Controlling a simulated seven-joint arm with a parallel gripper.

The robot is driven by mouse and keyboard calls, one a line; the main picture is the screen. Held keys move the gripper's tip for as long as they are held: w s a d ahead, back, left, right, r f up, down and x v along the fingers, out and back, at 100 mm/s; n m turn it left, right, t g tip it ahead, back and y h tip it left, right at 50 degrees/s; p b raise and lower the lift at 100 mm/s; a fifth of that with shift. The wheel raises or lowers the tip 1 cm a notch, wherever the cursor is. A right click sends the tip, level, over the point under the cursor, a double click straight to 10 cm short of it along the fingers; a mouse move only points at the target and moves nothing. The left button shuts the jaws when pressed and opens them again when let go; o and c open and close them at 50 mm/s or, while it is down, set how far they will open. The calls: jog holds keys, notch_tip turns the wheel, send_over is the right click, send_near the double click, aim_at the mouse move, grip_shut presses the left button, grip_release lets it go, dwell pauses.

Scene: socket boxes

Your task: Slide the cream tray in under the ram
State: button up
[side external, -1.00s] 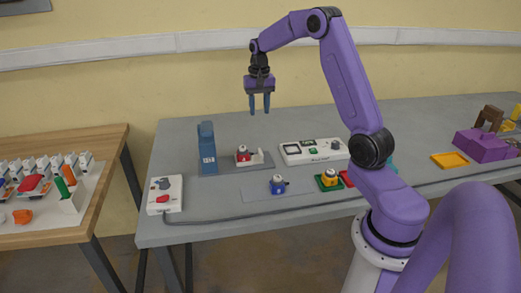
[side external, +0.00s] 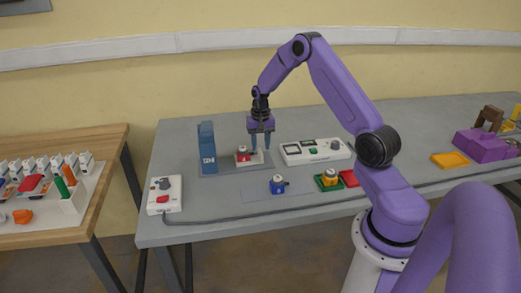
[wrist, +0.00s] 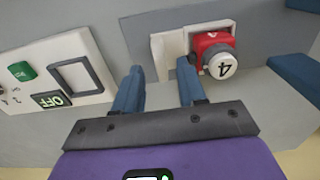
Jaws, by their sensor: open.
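The cream tray (side external: 257,160) sits on a grey base plate, to the right of the blue press with the ram (side external: 207,148). A red socket box (side external: 242,155) with a white top stands on the tray. In the wrist view the cream tray (wrist: 168,46) carries the red box (wrist: 210,43), its white knob marked 4. My gripper (side external: 261,146) is open and points down over the tray's right end. In the wrist view its blue fingers (wrist: 160,70) are apart at the tray's near end. Blue press parts (wrist: 298,76) show at the right edge.
A white panel with meters (side external: 316,151) stands close on the right. A blue box (side external: 278,185) and a green-yellow box (side external: 329,180) stand in front. A white control box (side external: 165,195) with a red button is at front left, its cable along the table front.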

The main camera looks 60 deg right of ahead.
aim_at(238, 150)
jog(key=shift+f, duration=1.3)
jog(key=shift+c, duration=0.3)
grip_shut()
jog(key=w+a, duration=0.6)
jog(key=shift+d, duration=0.1)
jog(key=shift+o, duration=0.3)
grip_release()
notch_tip(238, 150, up, 18)
jog(key=shift+f, duration=0.25)
